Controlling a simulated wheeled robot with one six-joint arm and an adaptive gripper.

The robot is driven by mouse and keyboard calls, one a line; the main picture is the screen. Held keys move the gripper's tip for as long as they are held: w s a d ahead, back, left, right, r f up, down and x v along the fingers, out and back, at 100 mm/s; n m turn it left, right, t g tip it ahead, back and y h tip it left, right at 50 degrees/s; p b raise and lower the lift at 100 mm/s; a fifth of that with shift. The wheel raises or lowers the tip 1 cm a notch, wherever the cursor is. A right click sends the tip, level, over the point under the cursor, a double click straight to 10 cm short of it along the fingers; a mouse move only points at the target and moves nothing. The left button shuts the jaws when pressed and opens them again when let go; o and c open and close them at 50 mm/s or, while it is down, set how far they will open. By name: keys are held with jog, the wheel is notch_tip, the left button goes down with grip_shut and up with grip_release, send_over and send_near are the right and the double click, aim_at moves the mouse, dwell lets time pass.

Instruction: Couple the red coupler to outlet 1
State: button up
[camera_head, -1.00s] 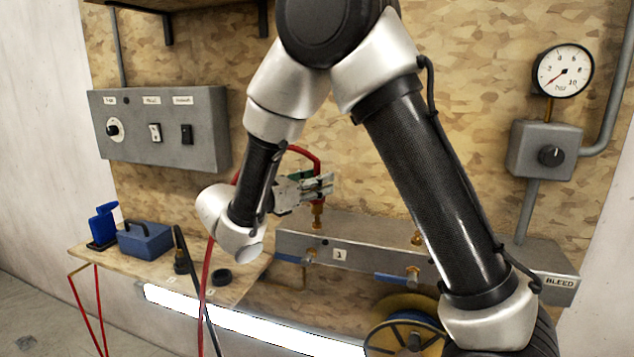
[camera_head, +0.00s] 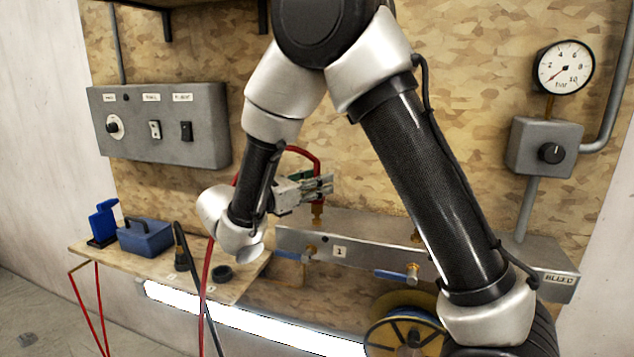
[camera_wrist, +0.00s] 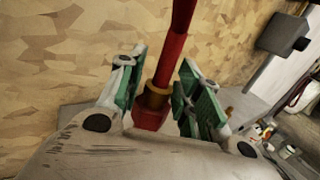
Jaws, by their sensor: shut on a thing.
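My gripper (camera_head: 318,187) is shut on the red coupler (camera_wrist: 150,117), with a green-padded finger on either side of it in the wrist view. The red hose (camera_head: 303,152) rises from the coupler and loops back to the left. A brass collar (camera_wrist: 157,90) shows between the fingers. Outlet 1's brass fitting (camera_head: 317,212) stands upright on the grey manifold directly under my gripper. The label 1 (camera_head: 340,252) is on the manifold's front. The coupler is mostly hidden by the fingers in the head view, and I cannot tell whether it is seated on the outlet.
The manifold (camera_head: 370,232) runs right to a BLEED label (camera_head: 559,278), with blue-handled valves (camera_head: 395,277) below. A pressure gauge (camera_head: 563,67) is on the wall. A wooden shelf (camera_head: 150,270) at left holds a blue box (camera_head: 145,238). A hose reel (camera_head: 405,325) is below.

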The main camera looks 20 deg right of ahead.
jog(key=shift+f, duration=1)
jog(key=o, duration=1.1)
jog(key=shift+a, duration=0.1)
